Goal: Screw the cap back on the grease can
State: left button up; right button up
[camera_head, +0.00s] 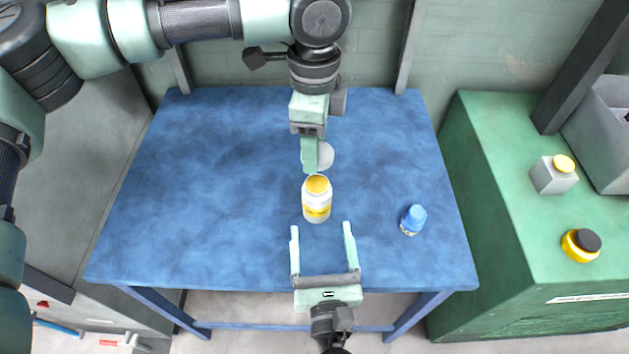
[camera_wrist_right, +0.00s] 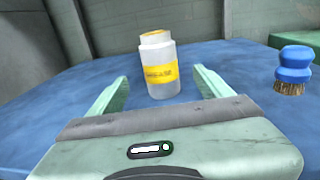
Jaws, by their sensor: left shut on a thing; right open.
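The grease can (camera_head: 316,208) stands upright near the middle of the blue table. It is white with a yellow label, and its top shows yellow. The right wrist view shows the can (camera_wrist_right: 162,85) straight ahead, its narrower top partly yellow. A pale round disc that looks like the cap (camera_head: 326,156) shows at my left gripper (camera_head: 317,168). That gripper points down just behind the can and is shut on the disc, though its fingers hide part of it. My right gripper (camera_head: 321,228) is open and empty in front of the can, its fingers (camera_wrist_right: 161,75) spread apart.
A blue brush (camera_head: 413,220) stands right of the can and also shows in the right wrist view (camera_wrist_right: 294,66). A green cabinet (camera_head: 500,220) at right bears a grey box (camera_head: 545,180), a yellow-and-black jar (camera_head: 577,248) and a grey bin (camera_head: 600,140). The table's left side (camera_head: 210,190) is clear.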

pick_arm(q)
jog(key=shift+w+f, duration=0.1)
jog(key=shift+w, duration=0.2)
pick_arm(e)
jog(key=shift+w, duration=0.25)
pick_arm(q)
jog(key=shift+s+r, duration=0.25)
jog(key=shift+s, duration=0.35)
pick_arm(e)
jog(key=shift+s+r, duration=0.15)
jog(key=shift+s, duration=0.35)
pick_arm(q)
jog(key=shift+w, duration=0.2)
pick_arm(e)
jog(key=w, duration=0.8)
jog(key=w+a, duration=0.1)
jog(key=w, duration=0.3)
jog(key=shift+w+a, duration=0.1)
jog(key=shift+w, duration=0.05)
pick_arm(q)
jog(key=shift+f, duration=0.1)
pick_arm(e)
grip_shut()
pick_arm(q)
send_over(314, 182)
jog(key=shift+f, duration=2.45)
